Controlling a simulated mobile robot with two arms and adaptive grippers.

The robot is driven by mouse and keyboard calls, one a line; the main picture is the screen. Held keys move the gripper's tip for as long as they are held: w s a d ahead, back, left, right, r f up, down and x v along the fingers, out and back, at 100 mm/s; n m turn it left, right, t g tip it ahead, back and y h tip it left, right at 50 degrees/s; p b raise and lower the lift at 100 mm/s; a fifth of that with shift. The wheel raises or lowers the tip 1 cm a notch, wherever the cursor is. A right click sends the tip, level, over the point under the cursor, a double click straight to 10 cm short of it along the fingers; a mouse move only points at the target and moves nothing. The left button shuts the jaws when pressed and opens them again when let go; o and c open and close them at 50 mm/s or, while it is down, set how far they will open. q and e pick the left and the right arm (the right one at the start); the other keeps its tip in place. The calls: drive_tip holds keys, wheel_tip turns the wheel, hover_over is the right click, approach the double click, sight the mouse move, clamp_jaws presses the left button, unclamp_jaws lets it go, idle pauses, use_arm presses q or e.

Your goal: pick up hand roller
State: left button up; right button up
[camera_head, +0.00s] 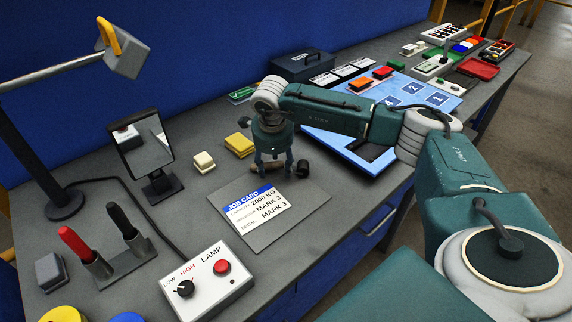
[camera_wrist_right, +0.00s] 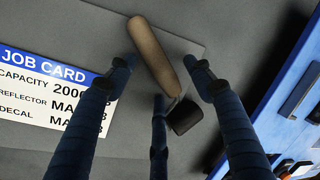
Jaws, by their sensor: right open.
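The hand roller (camera_wrist_right: 153,52) has a tan wooden handle and a dark roller head (camera_wrist_right: 185,117). It lies on the grey board beside the job card. My right gripper (camera_head: 273,168) points down over the roller. In the right wrist view its fingers (camera_wrist_right: 163,78) are open, spread on both sides of the handle, with a third finger near the head. Whether any finger touches the roller cannot be told. My left gripper is not in view.
The job card (camera_head: 258,207) lies left of the roller. A blue board (camera_head: 340,150) is to the right. The bench's front edge is close.

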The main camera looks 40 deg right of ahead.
clamp_jaws()
idle(0.3)
